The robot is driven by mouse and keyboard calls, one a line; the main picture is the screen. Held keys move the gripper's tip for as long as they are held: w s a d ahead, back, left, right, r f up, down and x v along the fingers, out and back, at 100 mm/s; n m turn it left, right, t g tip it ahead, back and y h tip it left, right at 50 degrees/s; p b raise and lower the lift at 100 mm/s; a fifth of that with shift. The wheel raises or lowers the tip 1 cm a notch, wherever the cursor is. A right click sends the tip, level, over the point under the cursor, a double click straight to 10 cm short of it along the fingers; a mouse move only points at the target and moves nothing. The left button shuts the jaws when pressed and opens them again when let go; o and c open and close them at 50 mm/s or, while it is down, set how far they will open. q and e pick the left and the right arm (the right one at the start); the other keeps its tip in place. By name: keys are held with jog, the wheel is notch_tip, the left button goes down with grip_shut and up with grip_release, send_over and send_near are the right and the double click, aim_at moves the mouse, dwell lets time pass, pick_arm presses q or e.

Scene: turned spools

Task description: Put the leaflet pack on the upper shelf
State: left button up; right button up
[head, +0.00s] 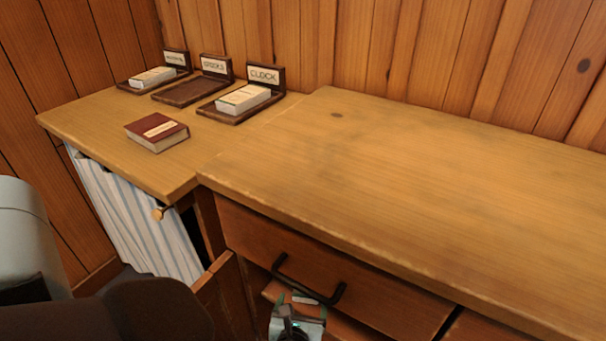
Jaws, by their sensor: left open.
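My left gripper (298,312) is at the bottom edge, in front of the open cabinet below the drawer; its jaws are open. A small pale piece (303,299) shows just beyond the fingertips; I cannot tell whether it is the leaflet pack. A wooden shelf board (348,326) shows inside the cabinet, under the drawer; the lower inside is out of view. My right gripper is not in view.
The wide counter (420,190) is clear. A red book (157,132) lies on the lower left table (90,125), before labelled stands, one marked CLOCK (264,76). A drawer (375,291) with a black handle overhangs the opening. An open door (226,290) stands left of my gripper.

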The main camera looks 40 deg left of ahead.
pick_arm(q)
jog(key=shift+v, duration=1.35)
